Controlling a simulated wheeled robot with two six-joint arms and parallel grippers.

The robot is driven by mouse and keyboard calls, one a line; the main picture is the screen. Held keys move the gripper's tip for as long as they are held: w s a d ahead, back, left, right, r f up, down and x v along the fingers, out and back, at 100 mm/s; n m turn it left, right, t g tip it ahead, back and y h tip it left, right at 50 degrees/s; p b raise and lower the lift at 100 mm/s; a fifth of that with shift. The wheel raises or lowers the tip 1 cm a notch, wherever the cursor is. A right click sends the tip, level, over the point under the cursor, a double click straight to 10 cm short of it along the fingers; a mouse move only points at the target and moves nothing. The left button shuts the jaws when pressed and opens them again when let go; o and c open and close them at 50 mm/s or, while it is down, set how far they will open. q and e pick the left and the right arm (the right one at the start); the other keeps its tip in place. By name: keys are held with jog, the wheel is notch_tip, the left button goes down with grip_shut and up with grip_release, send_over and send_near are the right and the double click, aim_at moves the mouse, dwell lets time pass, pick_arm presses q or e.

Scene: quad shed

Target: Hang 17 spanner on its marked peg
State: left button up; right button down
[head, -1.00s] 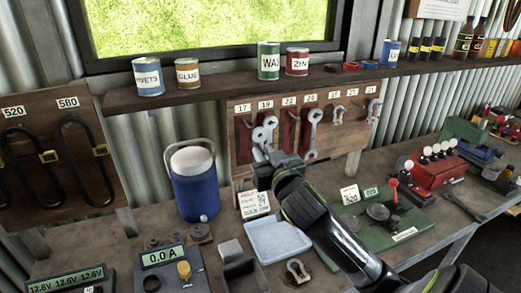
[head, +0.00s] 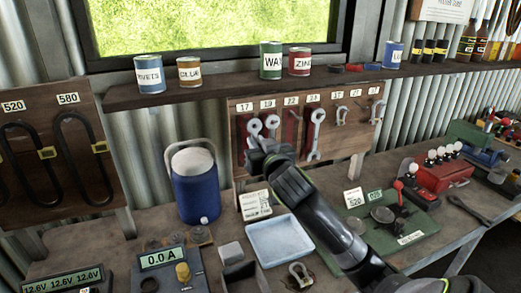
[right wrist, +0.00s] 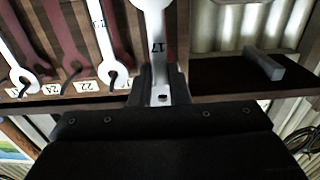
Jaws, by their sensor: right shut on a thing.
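The 17 spanner (head: 255,127) is silver, with its marking readable in the right wrist view (right wrist: 158,35). My right gripper (head: 257,153) is shut on its lower end and holds it upright in front of the tool board (head: 340,145), below the 17 label (head: 246,107). The wrist view shows the jaws (right wrist: 160,92) around the shank end. The 17 peg is hidden, and I cannot tell whether the spanner touches it. My left gripper is not in view.
A spanner (head: 272,122) hangs beside it under 19, and another (head: 316,130) further right. The 22 place shows a bare red outline (head: 291,130). A shelf (head: 220,91) with tins runs above. A blue cooler (head: 196,190) and a pale blue tray (head: 280,241) stand below.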

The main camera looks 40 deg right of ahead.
jog(key=shift+b+x, duration=0.6)
jog(key=shift+x, duration=0.55)
jog(key=shift+w, duration=0.35)
jog(key=shift+w+d+f, duration=0.1)
jog(key=shift+w+f, duration=0.3)
jog(key=shift+w, duration=0.05)
jog(key=shift+w+f, duration=0.1)
jog(key=shift+f, duration=0.15)
jog(key=c, duration=1.3)
grip_release()
